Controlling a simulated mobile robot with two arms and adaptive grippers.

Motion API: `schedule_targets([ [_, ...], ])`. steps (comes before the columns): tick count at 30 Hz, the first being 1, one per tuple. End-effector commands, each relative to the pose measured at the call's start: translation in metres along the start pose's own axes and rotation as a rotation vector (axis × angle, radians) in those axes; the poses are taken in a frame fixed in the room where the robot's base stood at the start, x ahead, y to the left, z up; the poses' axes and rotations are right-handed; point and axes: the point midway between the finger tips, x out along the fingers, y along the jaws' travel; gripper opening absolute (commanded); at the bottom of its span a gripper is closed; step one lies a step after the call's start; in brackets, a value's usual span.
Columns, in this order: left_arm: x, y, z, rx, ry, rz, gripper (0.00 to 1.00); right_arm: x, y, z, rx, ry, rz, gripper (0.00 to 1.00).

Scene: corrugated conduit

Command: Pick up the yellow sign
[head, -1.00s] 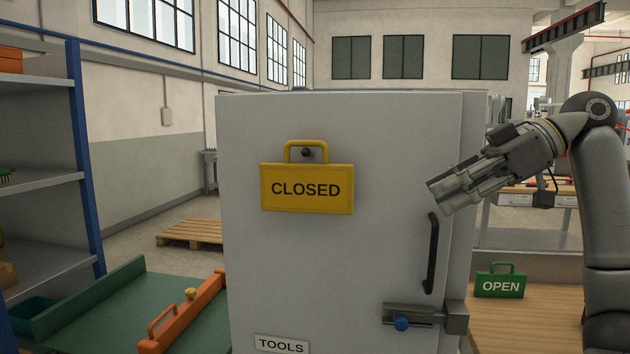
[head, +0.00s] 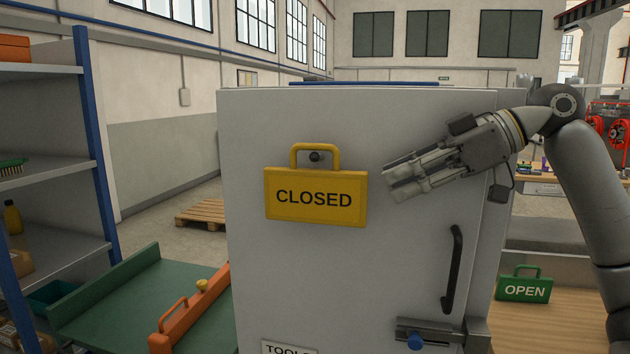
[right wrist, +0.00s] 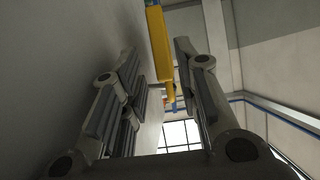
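The yellow sign (head: 316,196), lettered CLOSED, hangs by its handle from a dark knob (head: 316,157) on the front of a grey cabinet (head: 400,240). My right gripper (head: 388,183) is just to the right of the sign, pointing left at it, apart from it in the head view. In the right wrist view the sign (right wrist: 159,45) shows edge-on beyond and between the two spread fingers (right wrist: 156,65). The right gripper is open and empty. My left gripper is not in view.
A green OPEN sign (head: 524,286) stands on a wooden bench at right. A green table (head: 110,305) with an orange toolbox-like bar (head: 190,310) and shelves (head: 60,165) are at left.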

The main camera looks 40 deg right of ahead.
Motion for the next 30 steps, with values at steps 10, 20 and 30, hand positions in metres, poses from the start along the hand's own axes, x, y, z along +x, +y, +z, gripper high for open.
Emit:
schedule_targets([
  [10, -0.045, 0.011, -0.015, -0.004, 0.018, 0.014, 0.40, 0.051, 0.000, -0.034, 0.000, -0.004, 0.000, 0.30],
  [20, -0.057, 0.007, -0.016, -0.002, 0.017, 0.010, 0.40, 0.070, 0.000, -0.038, 0.000, -0.002, 0.000, 0.30],
  [30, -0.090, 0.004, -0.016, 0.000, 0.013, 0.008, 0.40, 0.107, 0.000, -0.041, 0.000, -0.003, 0.000, 0.30],
])
